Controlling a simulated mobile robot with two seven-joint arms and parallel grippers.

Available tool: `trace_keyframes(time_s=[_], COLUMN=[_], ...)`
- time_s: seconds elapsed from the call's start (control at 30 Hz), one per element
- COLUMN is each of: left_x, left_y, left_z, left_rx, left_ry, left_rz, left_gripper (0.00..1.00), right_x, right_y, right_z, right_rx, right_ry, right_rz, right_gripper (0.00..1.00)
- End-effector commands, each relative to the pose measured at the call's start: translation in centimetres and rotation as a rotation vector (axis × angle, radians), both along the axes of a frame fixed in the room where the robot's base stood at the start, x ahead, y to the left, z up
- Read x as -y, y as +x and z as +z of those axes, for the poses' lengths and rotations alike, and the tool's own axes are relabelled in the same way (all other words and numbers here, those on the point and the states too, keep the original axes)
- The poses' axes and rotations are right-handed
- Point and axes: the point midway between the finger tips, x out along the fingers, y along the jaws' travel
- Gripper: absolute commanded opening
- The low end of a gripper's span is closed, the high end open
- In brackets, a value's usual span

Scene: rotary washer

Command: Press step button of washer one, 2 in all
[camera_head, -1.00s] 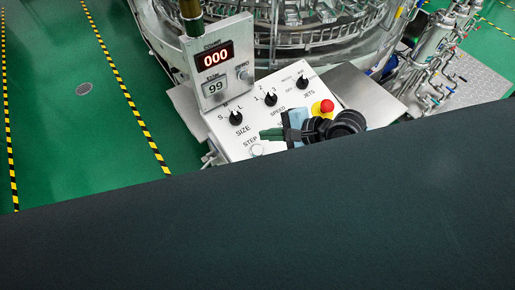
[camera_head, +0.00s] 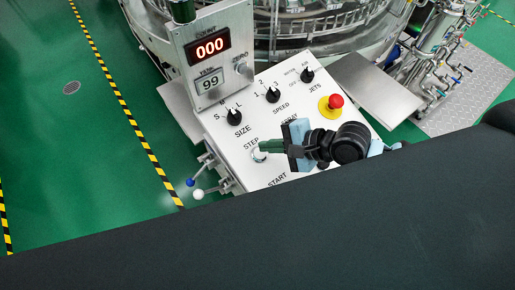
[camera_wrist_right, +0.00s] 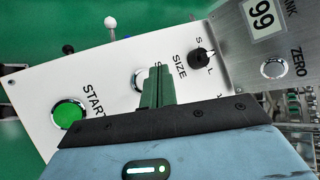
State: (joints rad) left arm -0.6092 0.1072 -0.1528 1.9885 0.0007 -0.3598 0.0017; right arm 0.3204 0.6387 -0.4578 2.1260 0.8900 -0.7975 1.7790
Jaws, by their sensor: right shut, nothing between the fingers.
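The washer's white control panel (camera_head: 243,131) carries the step button (camera_head: 259,156), a pale round button beside the STEP label. My right gripper (camera_head: 264,147), with green fingers, is shut and empty. Its fingertips are at the step button and overlap part of it in the head view; whether they touch it I cannot tell. In the right wrist view the closed fingers (camera_wrist_right: 156,75) cover part of the step button (camera_wrist_right: 138,80). The counter display (camera_head: 210,46) reads 000 and the lower display (camera_head: 210,83) reads 99. My left gripper is not in view.
The panel also has a size knob (camera_head: 234,117), a speed knob (camera_head: 272,95), a jets knob (camera_head: 307,75) and a red emergency button (camera_head: 335,102). A green start button (camera_wrist_right: 69,114) shows in the wrist view. Ball-ended levers (camera_head: 198,194) stick out at the panel's left.

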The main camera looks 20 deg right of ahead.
Motion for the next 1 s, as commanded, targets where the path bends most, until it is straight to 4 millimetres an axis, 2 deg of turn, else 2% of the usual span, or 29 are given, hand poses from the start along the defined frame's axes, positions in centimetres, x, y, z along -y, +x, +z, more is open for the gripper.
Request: trace_keyframes(time_s=[0.03,0.3,1.0], left_x=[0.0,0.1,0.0], left_y=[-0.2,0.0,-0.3], left_z=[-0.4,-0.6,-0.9], left_rx=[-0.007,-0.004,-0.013], left_ry=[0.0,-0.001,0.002], left_rz=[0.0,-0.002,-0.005], left_gripper=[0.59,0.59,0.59], right_x=[-0.1,-0.2,-0.3], right_y=[0.1,0.6,0.7], right_z=[-1.0,-2.3,-2.4], right_rx=[-0.008,-0.001,0.0], right_ry=[0.0,0.001,0.0], right_rz=[-0.001,-0.001,0.0], right_gripper=[0.0,0.0,0.0])
